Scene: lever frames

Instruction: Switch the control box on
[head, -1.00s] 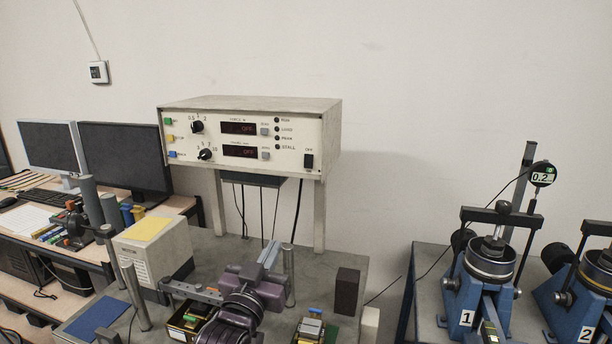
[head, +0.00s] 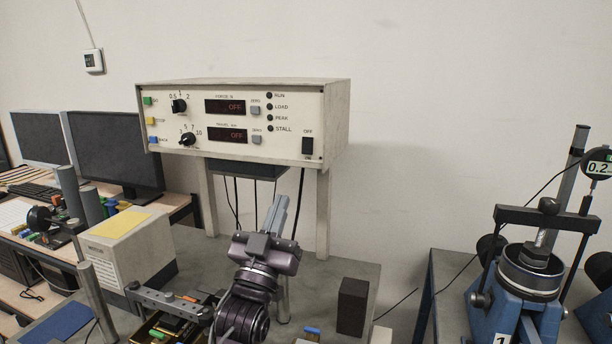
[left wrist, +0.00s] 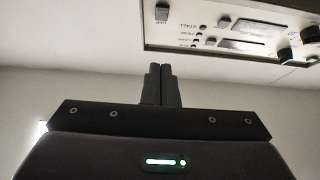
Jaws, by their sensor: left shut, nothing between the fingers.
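The control box (head: 285,105) is a cream box on legs above the bench. Its two red displays read OFF, and its lamps look dark. A black power switch (head: 307,146) sits at the lower right of its front, marked OFF above. The switch also shows in the left wrist view (left wrist: 162,12), upside down at the top. My left gripper (head: 278,208) is shut and empty, pointing up below the box's front, lower and to the left of the switch. Its shut fingers (left wrist: 161,86) show in the left wrist view, apart from the box. My right gripper is not in view.
A dark block (head: 352,306) stands on the bench at right. A white box with a yellow top (head: 128,246) stands at left, near metal posts. Cables hang under the control box. A blue test rig (head: 525,275) stands at far right.

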